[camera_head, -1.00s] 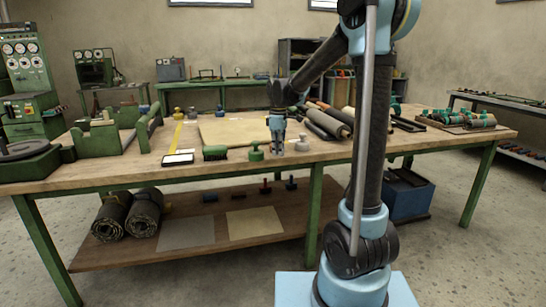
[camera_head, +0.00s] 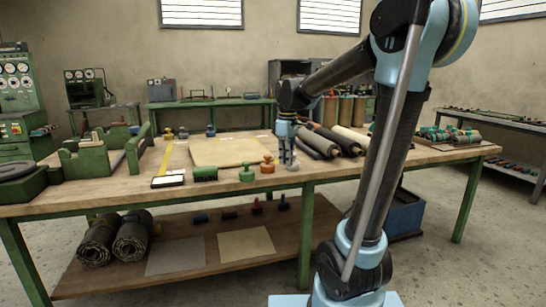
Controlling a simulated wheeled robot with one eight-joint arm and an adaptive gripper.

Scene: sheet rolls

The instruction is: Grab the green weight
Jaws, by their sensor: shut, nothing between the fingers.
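The green weight (camera_head: 247,174), a small knobbed piece, stands upright near the front edge of the wooden workbench (camera_head: 225,193). An orange weight (camera_head: 267,165) stands just right of it. My gripper (camera_head: 288,160) points down over the bench, right of the orange weight and apart from the green one. It is shut and empty. A grey weight (camera_head: 293,166) shows at its tips, partly hidden; I cannot tell whether they touch.
A green block-like tool (camera_head: 205,174) and a white-and-black pad (camera_head: 168,181) lie left of the green weight. A tan sheet (camera_head: 228,151) lies behind. Dark rolls (camera_head: 318,143) lie right of my gripper. More weights stand at the back left.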

